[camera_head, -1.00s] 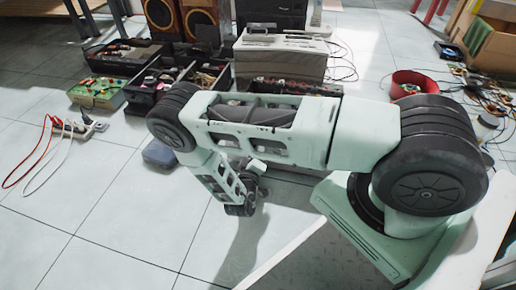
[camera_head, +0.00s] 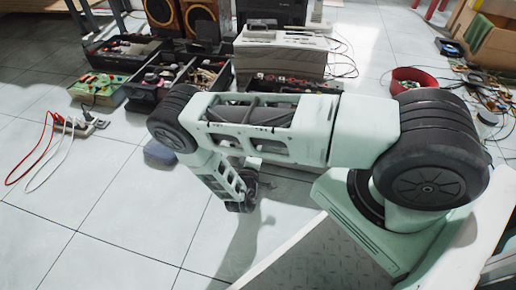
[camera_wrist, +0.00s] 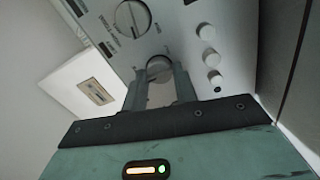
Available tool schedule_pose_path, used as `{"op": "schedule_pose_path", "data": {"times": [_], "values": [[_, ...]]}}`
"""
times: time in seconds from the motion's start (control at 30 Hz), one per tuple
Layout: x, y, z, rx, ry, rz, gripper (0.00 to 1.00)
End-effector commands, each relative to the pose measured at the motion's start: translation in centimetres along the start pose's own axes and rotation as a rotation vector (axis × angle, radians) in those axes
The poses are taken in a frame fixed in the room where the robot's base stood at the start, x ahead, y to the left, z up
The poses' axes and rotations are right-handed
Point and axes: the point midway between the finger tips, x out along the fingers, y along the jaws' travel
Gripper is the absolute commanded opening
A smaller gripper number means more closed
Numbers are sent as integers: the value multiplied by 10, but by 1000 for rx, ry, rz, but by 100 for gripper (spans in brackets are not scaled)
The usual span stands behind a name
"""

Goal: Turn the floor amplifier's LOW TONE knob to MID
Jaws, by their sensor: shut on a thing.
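In the wrist view, the amplifier's pale front panel (camera_wrist: 183,30) fills the upper part of the picture, tilted. My gripper (camera_wrist: 160,78) reaches up to it with its two fingers on either side of a round grey knob (camera_wrist: 158,64), and is shut on it. The fingers partly hide this knob, and I cannot read its setting. A larger round knob (camera_wrist: 132,18) with a pointer bar sits up and left of it. The lettering beside it is too blurred to read surely. In the head view, my own arm hides the gripped knob and the fingertips.
Several small white knobs (camera_wrist: 207,32) stand in a row right of the fingers. Open bins of parts (camera_head: 185,75) and a pale grey machine (camera_head: 283,52) stand beyond my arm.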

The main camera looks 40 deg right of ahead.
Motion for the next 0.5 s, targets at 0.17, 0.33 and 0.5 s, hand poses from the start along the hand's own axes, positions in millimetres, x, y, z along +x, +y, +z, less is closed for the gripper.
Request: {"op": "schedule_pose_path", "data": {"times": [0.17, 0.33, 0.5], "values": [[-2, -1, 2, -2, -3, -4, 34], [-1, -1, 1, 0, -2, -3, 50], [-1, 0, 1, 1, -1, -2, 50]]}}
